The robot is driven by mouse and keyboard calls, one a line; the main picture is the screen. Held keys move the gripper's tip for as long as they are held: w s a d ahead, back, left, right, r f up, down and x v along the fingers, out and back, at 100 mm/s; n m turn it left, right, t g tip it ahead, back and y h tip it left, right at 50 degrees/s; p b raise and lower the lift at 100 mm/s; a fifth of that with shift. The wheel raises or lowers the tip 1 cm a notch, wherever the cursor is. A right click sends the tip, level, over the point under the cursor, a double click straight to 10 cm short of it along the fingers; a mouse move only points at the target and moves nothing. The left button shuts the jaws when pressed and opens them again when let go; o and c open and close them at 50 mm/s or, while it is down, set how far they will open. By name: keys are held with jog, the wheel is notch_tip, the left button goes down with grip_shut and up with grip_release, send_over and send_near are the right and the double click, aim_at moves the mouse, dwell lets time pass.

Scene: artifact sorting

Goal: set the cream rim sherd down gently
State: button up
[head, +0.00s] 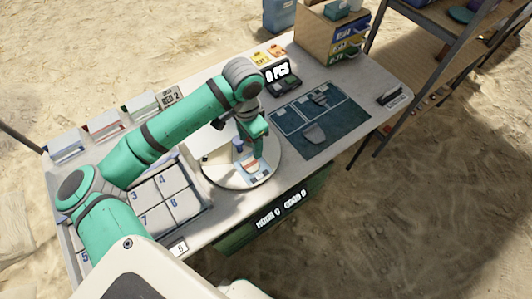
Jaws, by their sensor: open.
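My gripper (258,152) points down over the round white turntable (218,180) in the middle of the table. It is open. A small pale piece with a reddish band (250,165) lies on the turntable just below the fingers. It is too small to tell whether it is the cream rim sherd, or whether the fingers touch it. A small dark blue cylinder (238,145) stands to the left of the gripper. My arm hides part of the turntable's far side.
A dark blue mat (345,125) with outlined areas and a grey piece (314,133) lies to the right. A numbered tray (165,195) is at the left.

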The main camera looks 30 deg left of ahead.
jog(key=shift+s+r, duration=0.1)
jog(key=w+d+r+m+t+h, duration=0.1)
jog(key=w+d+r+t+h, duration=0.15)
jog(key=w+d, duration=0.7)
jog(key=w+d+r+t+h, duration=0.1)
jog(key=w+d+t+h, duration=0.4)
jog(key=d, duration=0.8)
jog(key=w+d+r+n+t+h, duration=0.1)
jog(key=w+d+r+n+t, duration=0.2)
jog(key=d, duration=0.5)
jog(key=w+d+r+n+t+h, duration=0.1)
jog(key=w+d+r+t, duration=0.1)
jog(key=d+r+t, duration=0.35)
jog(key=s+f+n+y, duration=0.85)
jog(key=s+f, duration=0.75)
jog(key=s, duration=0.3)
jog(key=s+a+m, duration=0.3)
jog(key=s+a, duration=0.1)
jog(key=s, duration=0.7)
jog(key=s+a+f+m+y, duration=0.1)
jog(key=s+a+m, duration=0.3)
jog(key=s, duration=0.7)
jog(key=shift+s+f+g, duration=0.15)
jog(key=shift+s+g, duration=0.15)
jog(key=shift+s, duration=0.05)
